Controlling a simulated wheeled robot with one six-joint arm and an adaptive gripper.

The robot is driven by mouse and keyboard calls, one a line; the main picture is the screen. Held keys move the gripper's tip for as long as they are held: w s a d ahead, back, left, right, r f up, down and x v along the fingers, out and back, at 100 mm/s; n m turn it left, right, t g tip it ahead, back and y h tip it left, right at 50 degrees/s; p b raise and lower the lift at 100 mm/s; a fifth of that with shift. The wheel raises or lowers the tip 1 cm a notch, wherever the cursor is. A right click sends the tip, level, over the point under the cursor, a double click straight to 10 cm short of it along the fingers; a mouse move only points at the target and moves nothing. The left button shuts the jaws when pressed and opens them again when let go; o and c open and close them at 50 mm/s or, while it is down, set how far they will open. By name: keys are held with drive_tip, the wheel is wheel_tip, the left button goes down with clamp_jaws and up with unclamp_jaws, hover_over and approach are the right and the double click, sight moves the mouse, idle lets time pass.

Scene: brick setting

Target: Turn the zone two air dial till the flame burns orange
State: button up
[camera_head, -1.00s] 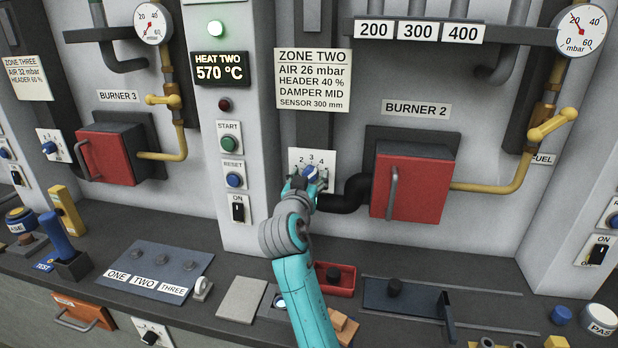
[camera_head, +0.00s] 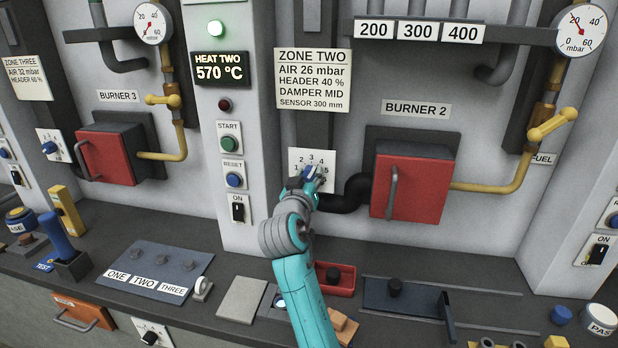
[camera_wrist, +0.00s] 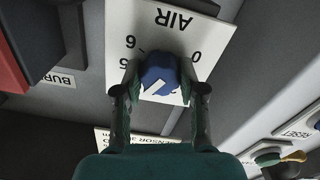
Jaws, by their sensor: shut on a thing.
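The zone two air dial is a blue knob (camera_head: 308,172) with a white pointer line, on a white numbered plate (camera_head: 297,157) left of burner 2. My gripper (camera_head: 314,180) is shut on the knob. In the wrist view, the knob (camera_wrist: 159,76) sits between the two fingers of my gripper (camera_wrist: 160,84). The plate (camera_wrist: 150,20) appears upside down there, with AIR, 6, 5 and 0 readable. The pointer line slants toward the lower left in that view. Burner 2's red door (camera_head: 408,189) is closed, and no flame shows.
The zone two card (camera_head: 313,80) hangs above the dial and reads AIR 26 mbar. A black pipe (camera_head: 345,196) runs right of the dial to burner 2. A red tray (camera_head: 345,284) and other controls sit on the ledge below.

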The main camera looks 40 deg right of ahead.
drive_tip(key=shift+n, duration=1.8)
drive_tip(key=o, duration=1.1)
drive_tip(key=shift+o, duration=0.2)
drive_tip(key=v, duration=1.2)
drive_tip(key=shift+f, duration=0.1)
